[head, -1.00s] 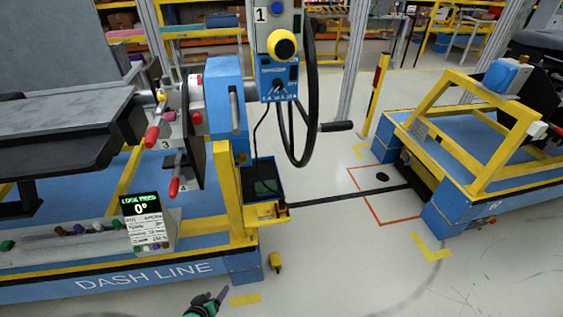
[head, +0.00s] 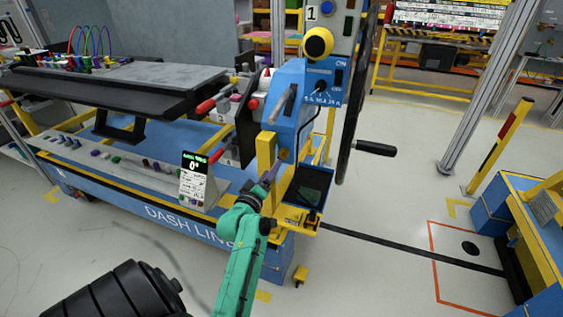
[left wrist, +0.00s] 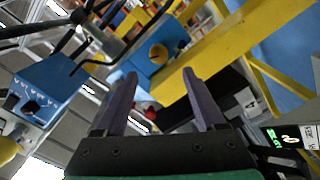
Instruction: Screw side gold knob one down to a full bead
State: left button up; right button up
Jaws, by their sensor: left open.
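A round gold knob (left wrist: 158,54) on a blue housing (left wrist: 145,67) shows in the left wrist view, beyond and between my fingertips. I cannot tell how far down it is screwed, and no bead can be made out. In the head view a small gold spot (head: 283,154) shows low on the blue upright (head: 290,105), just above my gripper; it may be the same knob. My left gripper (head: 268,177), on a green arm, is open and empty in front of the yellow post. Its dark purple fingers (left wrist: 160,95) are apart and clear of the knob. My right gripper is not in view.
A yellow post (head: 266,160) stands close to my left gripper. A black tray (head: 311,187) is to its right, and a handwheel with a crank (head: 375,149) is farther right. A display (head: 195,180) reading 0° stands to the left. The floor at right is mostly open.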

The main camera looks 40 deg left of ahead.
aim_at(282, 155)
pick_arm(q)
jog(key=b+x, duration=0.2)
jog(key=x, duration=0.5)
jog(key=shift+w+f, duration=0.1)
jog(key=shift+f, duration=0.1)
jog(key=shift+w+r, duration=0.15)
jog(key=shift+w, duration=0.1)
grip_shut()
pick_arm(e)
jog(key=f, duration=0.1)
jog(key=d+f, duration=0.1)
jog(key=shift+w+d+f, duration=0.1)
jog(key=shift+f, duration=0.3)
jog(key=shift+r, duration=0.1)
pick_arm(q)
jog(key=m+p, duration=0.2)
jog(key=m, duration=0.3)
jog(key=shift+r, duration=0.1)
jog(key=shift+d+m+p, duration=0.1)
jog(key=shift+m+p, duration=0.55)
jog(key=shift+m, duration=1.25)
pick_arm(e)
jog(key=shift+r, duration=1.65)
